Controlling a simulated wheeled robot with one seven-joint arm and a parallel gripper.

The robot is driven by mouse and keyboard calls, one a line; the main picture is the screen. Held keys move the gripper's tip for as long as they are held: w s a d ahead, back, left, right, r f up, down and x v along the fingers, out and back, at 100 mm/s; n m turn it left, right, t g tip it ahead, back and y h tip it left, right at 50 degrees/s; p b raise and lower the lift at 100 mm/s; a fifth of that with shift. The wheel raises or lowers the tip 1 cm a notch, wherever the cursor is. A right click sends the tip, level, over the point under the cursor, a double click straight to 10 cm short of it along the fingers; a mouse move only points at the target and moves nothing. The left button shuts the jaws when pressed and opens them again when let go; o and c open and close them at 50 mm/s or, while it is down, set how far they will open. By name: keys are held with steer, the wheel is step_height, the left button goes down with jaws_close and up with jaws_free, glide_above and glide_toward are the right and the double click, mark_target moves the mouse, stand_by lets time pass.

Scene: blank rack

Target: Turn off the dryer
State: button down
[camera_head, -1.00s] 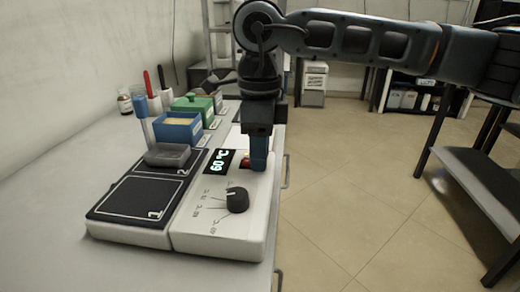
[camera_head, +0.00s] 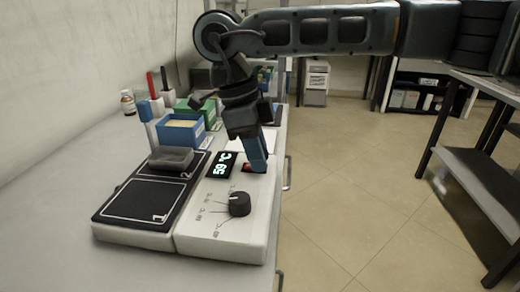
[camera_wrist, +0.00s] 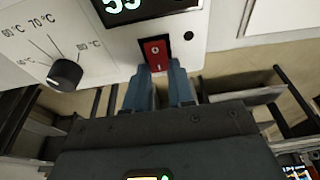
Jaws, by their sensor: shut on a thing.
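The dryer (camera_head: 225,238) is a white box with black plates on the table. Its display (camera_head: 221,164) reads 59 °C. Its black knob (camera_head: 239,204) shows in the wrist view (camera_wrist: 66,73) beside temperature marks. The red rocker switch (camera_wrist: 155,53), marked O and I, is lit less clearly in the head view (camera_head: 248,168). My gripper (camera_wrist: 160,67) is at the switch, with its blue fingertips at the lower edge and a narrow gap between them. Whether the rocker is pressed in cannot be told. In the head view my gripper (camera_head: 256,168) is tilted and hides part of the switch.
The floor at the right is clear up to a dark bench (camera_head: 490,175).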

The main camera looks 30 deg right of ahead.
mark_target(247, 166)
steer(key=c, duration=1)
jaws_free()
steer(key=shift+o, duration=0.2)
steer(key=v, duration=0.7)
steer(key=shift+r+p, duration=0.35)
steer(key=shift+p, duration=0.1)
steer(key=shift+a, duration=0.15)
